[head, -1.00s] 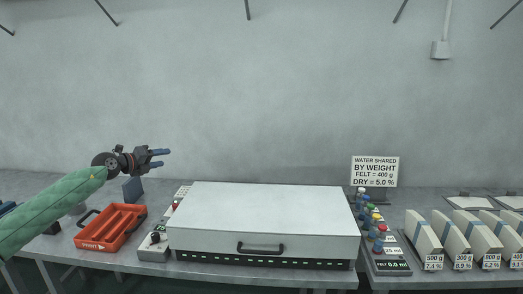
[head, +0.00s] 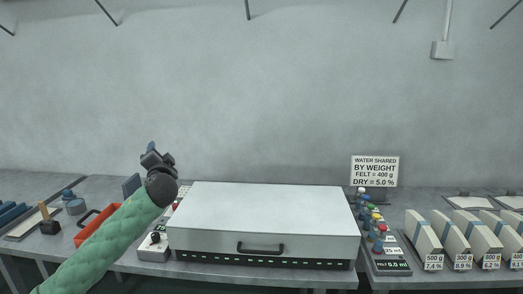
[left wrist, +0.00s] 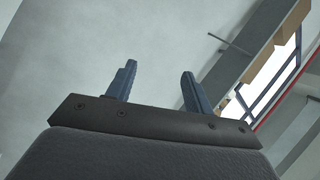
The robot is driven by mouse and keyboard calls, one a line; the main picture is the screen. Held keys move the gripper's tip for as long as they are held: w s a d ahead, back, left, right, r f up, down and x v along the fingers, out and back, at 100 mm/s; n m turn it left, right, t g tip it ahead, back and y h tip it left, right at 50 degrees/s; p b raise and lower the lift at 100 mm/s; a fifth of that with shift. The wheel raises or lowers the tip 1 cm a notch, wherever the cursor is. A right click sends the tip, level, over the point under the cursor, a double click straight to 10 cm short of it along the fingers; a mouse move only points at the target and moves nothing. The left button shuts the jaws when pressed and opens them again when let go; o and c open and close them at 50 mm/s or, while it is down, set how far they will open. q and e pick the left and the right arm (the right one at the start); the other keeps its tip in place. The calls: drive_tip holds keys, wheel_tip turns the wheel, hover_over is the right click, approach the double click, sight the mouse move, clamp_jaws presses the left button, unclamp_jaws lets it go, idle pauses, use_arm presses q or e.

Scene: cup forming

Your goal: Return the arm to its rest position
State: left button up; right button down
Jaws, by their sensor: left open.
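My left arm, in a green sleeve, comes up from the lower left in the head view. My left gripper (head: 151,146) is raised above the bench, left of the white box-shaped unit, and points up and away. In the left wrist view its two blue fingers (left wrist: 155,85) stand apart with nothing between them, so it is open and empty. My right gripper is in neither view.
The white unit (head: 268,207) with a black front handle stands mid-bench. My arm partly covers a red tray (head: 84,232). A control box (head: 154,246), bottles (head: 375,226) on a scale, a sign (head: 375,170) and labelled felt pieces (head: 455,238) stand around. The air above is clear.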

use_arm(q)
drive_tip(key=s+d+f+n+g+h, duration=0.1)
drive_tip(key=s+d+f+g+h, duration=0.2)
drive_tip(key=s+f, duration=0.6)
drive_tip(key=s+d+f+n+g+h, duration=0.1)
drive_tip(key=s+d+f+g, duration=0.35)
drive_tip(key=f, duration=0.85)
drive_tip(key=s+d+f+n+g+h, duration=0.15)
drive_tip(key=s+d+f, duration=0.25)
drive_tip(key=s+f, duration=0.6)
drive_tip(key=s+d+f+n+g+h, duration=0.1)
drive_tip(key=s+f+g, duration=0.3)
drive_tip(key=s+f, duration=0.9)
drive_tip(key=s+d+f+g+h, duration=0.1)
drive_tip(key=s+d+f+g, duration=0.2)
drive_tip(key=s+f, duration=0.9)
drive_tip(key=s+d, duration=0.1)
drive_tip(key=s, duration=0.7)
drive_tip(key=shift+s+f+n+g+h, duration=0.25)
drive_tip(key=shift+f+n+g+h, duration=0.1)
drive_tip(key=shift+g, duration=0.05)
